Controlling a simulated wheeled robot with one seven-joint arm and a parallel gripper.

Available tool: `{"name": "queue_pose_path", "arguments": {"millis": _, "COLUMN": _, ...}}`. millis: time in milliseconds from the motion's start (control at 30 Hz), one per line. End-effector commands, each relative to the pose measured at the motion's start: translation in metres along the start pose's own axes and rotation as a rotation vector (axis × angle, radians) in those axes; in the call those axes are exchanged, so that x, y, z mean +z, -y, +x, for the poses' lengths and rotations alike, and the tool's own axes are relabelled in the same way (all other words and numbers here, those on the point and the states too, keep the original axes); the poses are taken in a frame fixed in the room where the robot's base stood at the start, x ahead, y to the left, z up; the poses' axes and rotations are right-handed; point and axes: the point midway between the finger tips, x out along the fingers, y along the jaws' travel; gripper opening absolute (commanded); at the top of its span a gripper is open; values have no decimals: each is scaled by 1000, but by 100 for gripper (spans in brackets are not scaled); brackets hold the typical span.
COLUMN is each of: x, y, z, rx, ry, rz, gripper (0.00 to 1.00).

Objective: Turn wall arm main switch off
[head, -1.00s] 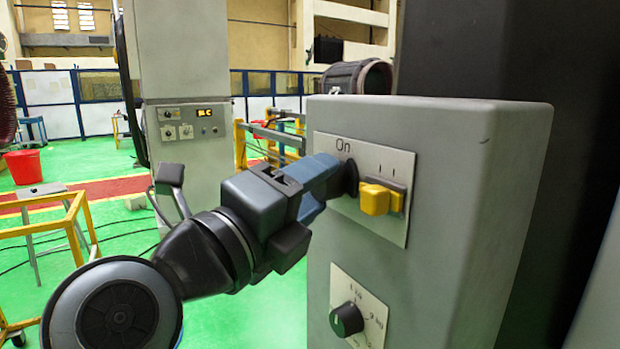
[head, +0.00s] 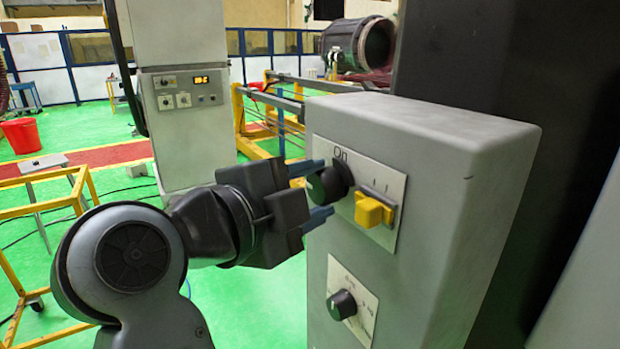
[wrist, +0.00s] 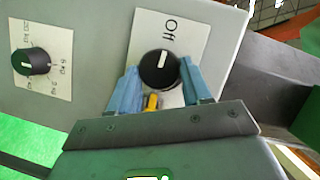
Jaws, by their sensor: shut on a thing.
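The main switch is a round black knob (head: 326,186) on a white plate on the front of a grey control box. My gripper (head: 328,187) has one blue finger above it and one below, and is shut on it. In the wrist view the knob (wrist: 160,68) sits between the two fingers (wrist: 161,80). Its white mark points up towards the word "Off" (wrist: 171,29) on the plate. In the head view the word "On" (head: 341,153) shows above the knob, and the "Off" word is hidden.
A yellow switch (head: 373,210) juts out right beside the knob. A smaller black dial (head: 342,304) with kg marks is lower on the grey box (head: 480,190). A grey cabinet (head: 190,130) and yellow frames stand behind.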

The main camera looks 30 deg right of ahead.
Motion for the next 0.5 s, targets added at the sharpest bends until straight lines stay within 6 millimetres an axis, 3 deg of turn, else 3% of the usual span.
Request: {"name": "queue_pose_path", "arguments": {"millis": 500, "x": 1, "y": 0, "z": 0, "rx": 22, "ry": 2, "rz": -57, "gripper": 18}}
